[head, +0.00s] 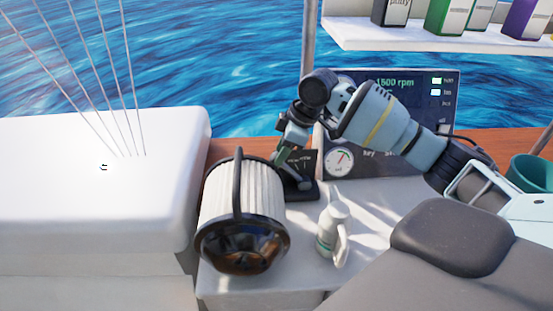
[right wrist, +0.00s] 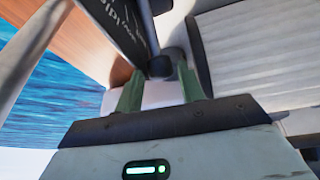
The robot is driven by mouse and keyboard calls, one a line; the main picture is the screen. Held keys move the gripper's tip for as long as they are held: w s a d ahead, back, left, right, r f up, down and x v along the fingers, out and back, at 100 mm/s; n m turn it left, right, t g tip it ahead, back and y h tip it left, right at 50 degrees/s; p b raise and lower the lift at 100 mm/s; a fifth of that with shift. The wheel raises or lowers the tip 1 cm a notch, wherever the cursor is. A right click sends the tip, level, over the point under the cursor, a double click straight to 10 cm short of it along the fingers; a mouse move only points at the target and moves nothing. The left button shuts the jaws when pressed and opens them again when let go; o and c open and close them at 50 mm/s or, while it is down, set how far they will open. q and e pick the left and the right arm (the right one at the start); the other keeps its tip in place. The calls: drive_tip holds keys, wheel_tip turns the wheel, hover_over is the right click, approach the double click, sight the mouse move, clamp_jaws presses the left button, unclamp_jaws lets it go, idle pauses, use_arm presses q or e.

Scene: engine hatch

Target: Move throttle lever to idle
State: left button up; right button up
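The throttle lever unit stands on the white counter near the wooden rail. Its dark marked plate (head: 303,160) shows in the head view, but my gripper and arm partly cover the unit. My right gripper (head: 282,160) points down at the unit from above. In the right wrist view, a dark rounded lever knob (right wrist: 161,67) sits between the tips of my two greenish fingers (right wrist: 159,78). The fingers are apart, with gaps beside the knob. The dark plate (right wrist: 112,25) rises just beyond the left finger. My left gripper is not in view.
A pleated white cylinder with a black handle (head: 240,205) stands close left of the lever unit. An instrument panel reading 1500 rpm (head: 400,160) is behind my arm. A shelf with several bottles (head: 430,38) hangs above right.

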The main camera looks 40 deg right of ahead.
sight(290, 171)
drive_tip(key=shift+x, duration=1.85)
drive_tip(key=shift+c, duration=0.5)
clamp_jaws()
